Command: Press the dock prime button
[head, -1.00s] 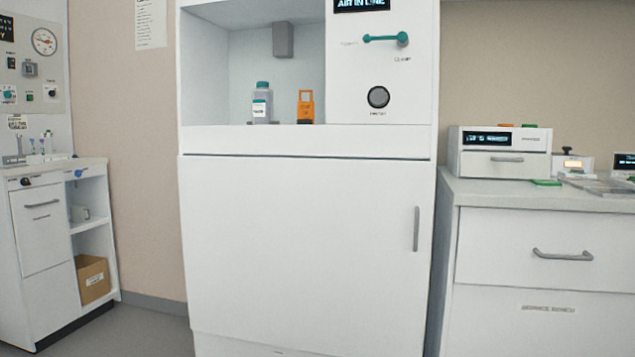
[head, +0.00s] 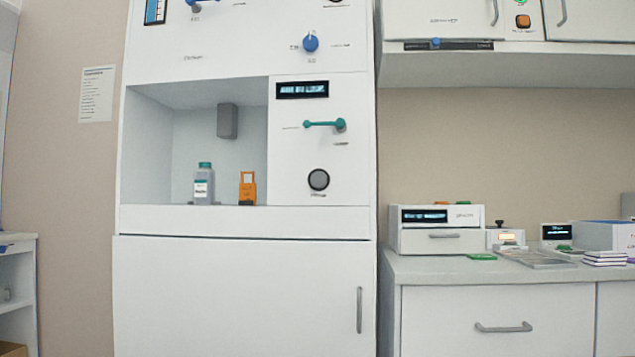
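A round dark grey button (head: 319,180) sits on the white front panel of the tall cabinet (head: 240,290), right of the open alcove. Its small label below is too blurred to read, so I cannot tell for sure that it is the dock prime button. Above it are a teal lever handle (head: 325,124) and a small dark display (head: 302,90). In the alcove stand a grey bottle with a teal cap (head: 204,184) and an orange clip-like part (head: 247,188). Neither of my grippers is in view.
A counter (head: 430,267) on the right holds a white boxed device (head: 437,229), small displays and flat items. Wall cupboards (head: 440,20) hang above it. The cabinet door has a vertical handle (head: 359,310). No obstacle shows before the panel.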

